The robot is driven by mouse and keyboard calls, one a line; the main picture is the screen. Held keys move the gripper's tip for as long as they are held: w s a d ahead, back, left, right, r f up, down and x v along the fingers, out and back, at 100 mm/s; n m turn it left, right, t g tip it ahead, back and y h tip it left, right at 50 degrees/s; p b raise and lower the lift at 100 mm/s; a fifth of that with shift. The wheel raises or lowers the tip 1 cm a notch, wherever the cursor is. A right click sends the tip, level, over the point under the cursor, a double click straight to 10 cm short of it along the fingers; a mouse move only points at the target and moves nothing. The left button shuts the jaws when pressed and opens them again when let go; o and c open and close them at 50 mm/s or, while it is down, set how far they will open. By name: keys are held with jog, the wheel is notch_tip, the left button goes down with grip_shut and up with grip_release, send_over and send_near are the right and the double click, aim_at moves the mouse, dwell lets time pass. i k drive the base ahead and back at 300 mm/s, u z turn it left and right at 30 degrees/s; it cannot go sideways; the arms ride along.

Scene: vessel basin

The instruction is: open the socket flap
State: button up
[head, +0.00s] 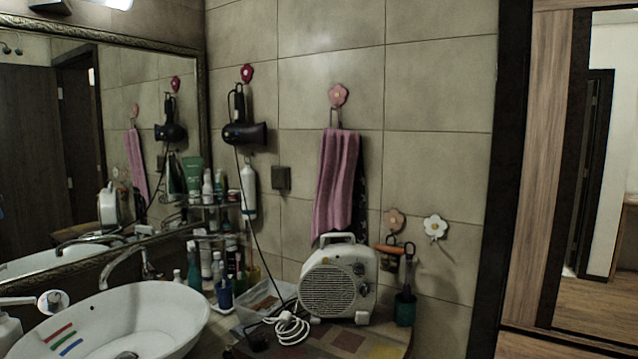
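A small dark square socket (281,179) is fixed to the tiled wall, to the left of the hanging pink towel and right of the hair dryer's cord. Its front looks like one dark, flat cover standing slightly out from the wall. The flap's hinge and edges are too small and dark to make out, and I see no open gap. My gripper is not in view.
A fan heater (339,282) with a coiled white cord stands on the counter below. A hair dryer (245,132) and pink towel (335,180) hang beside the socket. Bottles crowd the shelf at left, above the white basin (150,310). Open floor shows at far right.

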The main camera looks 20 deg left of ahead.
aim_at(278, 177)
jog(key=u, duration=0.75)
jog(key=k, duration=0.65)
jog(key=u, duration=0.35)
jog(key=i, duration=0.5)
jog(key=k, duration=0.6)
jog(key=u, duration=0.45)
jog(key=i, duration=1.25)
jog(key=u, duration=0.35)
jog(key=i, duration=0.65)
